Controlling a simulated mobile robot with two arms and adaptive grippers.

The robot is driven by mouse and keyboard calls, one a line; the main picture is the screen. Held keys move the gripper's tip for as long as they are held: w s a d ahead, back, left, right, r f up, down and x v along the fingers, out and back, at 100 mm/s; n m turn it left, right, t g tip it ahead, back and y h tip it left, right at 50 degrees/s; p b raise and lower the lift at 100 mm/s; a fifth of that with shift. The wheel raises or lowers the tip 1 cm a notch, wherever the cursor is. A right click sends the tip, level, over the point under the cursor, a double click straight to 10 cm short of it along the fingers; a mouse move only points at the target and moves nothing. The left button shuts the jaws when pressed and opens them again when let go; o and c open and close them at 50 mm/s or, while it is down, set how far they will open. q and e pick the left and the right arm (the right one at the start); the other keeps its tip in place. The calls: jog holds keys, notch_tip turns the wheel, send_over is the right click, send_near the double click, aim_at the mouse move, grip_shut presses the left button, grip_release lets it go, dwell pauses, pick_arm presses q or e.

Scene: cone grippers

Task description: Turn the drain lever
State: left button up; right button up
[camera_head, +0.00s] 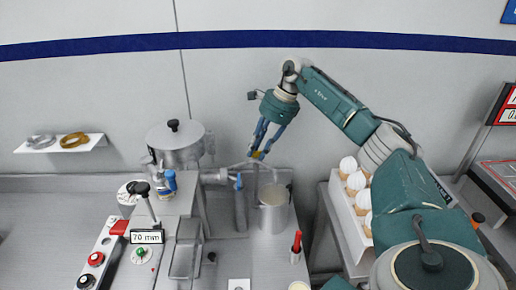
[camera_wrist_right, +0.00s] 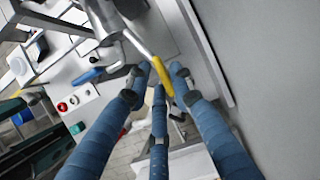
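My right gripper (camera_head: 261,152) reaches down to a yellow-handled lever (camera_head: 257,155) on a metal pipe behind the steel pot. In the right wrist view the yellow handle (camera_wrist_right: 163,78) lies between the tips of my blue fingers (camera_wrist_right: 160,82). The fingertips are close on both sides of it; whether they press on it I cannot tell. A blue lever (camera_head: 238,182) hangs on the pipe from the hopper (camera_head: 176,143); it also shows in the right wrist view (camera_wrist_right: 85,76), apart from my fingers. I cannot tell which lever is the drain lever. My left gripper is not in view.
A steel pot (camera_head: 273,212) stands below the pipe. A red-handled tool (camera_head: 297,243) stands nearby. A white tray (camera_head: 345,216) of white-topped cones is at the right. A control panel (camera_head: 101,253) with buttons is at the left. A wall shelf (camera_head: 60,146) holds rings.

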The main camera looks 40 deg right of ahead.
grip_shut()
jog(key=shift+m, duration=0.3)
jog(key=m+t, duration=0.1)
jog(key=m, duration=0.1)
jog(key=shift+m+h, duration=0.3)
jog(key=shift+h, duration=0.1)
jog(key=m, duration=0.1)
jog(key=m+h, duration=0.1)
jog(key=m, duration=0.2)
jog(key=shift+w+a+t+h+b, duration=0.1)
jog(key=shift+a+t+h+b, duration=0.15)
jog(key=shift+t+h+b, duration=0.15)
jog(key=m, duration=0.2)
jog(key=m+h, duration=0.1)
jog(key=m, duration=0.2)
jog(key=shift+w+a+r+h, duration=0.1)
jog(key=shift+a+h, duration=0.05)
jog(key=shift+h, duration=0.15)
jog(key=m+h, duration=0.1)
jog(key=m, duration=0.1)
jog(key=m+g+h, duration=0.1)
jog(key=m, duration=0.2)
jog(key=shift+w, duration=0.15)
jog(key=shift+m, duration=0.3)
